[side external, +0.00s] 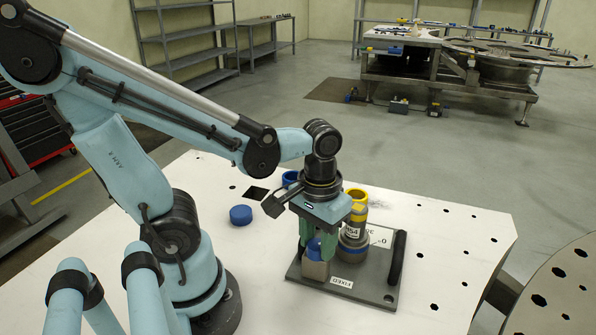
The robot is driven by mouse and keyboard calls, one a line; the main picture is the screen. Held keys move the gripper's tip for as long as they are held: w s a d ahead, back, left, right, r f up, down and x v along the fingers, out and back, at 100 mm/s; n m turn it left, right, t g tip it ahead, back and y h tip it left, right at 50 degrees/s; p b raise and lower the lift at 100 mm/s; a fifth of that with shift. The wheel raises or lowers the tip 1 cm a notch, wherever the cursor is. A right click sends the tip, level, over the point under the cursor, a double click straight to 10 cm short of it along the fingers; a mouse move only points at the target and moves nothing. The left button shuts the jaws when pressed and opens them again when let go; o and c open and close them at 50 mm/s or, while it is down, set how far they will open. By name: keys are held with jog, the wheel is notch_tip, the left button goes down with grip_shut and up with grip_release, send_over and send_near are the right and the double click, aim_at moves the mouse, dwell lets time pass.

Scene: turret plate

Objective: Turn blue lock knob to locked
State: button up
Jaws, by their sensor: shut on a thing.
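The blue lock knob (315,246) sits on top of a light metal block (316,268) at the front left of a dark grey plate (370,285). My gripper (316,240) points down over it, with its green fingers shut on the knob. The fingers hide part of the knob, and I cannot tell its turned angle. The plate carries a label reading FIXED (342,283).
A grey cylinder with a yellow top (354,215) stands close right of my gripper. A black handle (397,258) rises at the plate's right edge. A blue cap (240,215) lies left on the white table (440,270). The table's right side is clear.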

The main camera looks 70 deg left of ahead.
aim_at(318, 244)
jog(key=m, duration=0.4)
jog(key=shift+m, duration=0.3)
jog(key=shift+w+m, duration=0.1)
jog(key=shift+m, duration=1.6)
jog(key=o, duration=1.1)
jog(key=shift+c, duration=0.2)
jog(key=shift+r, duration=0.1)
notch_tip(318, 244, up, 12)
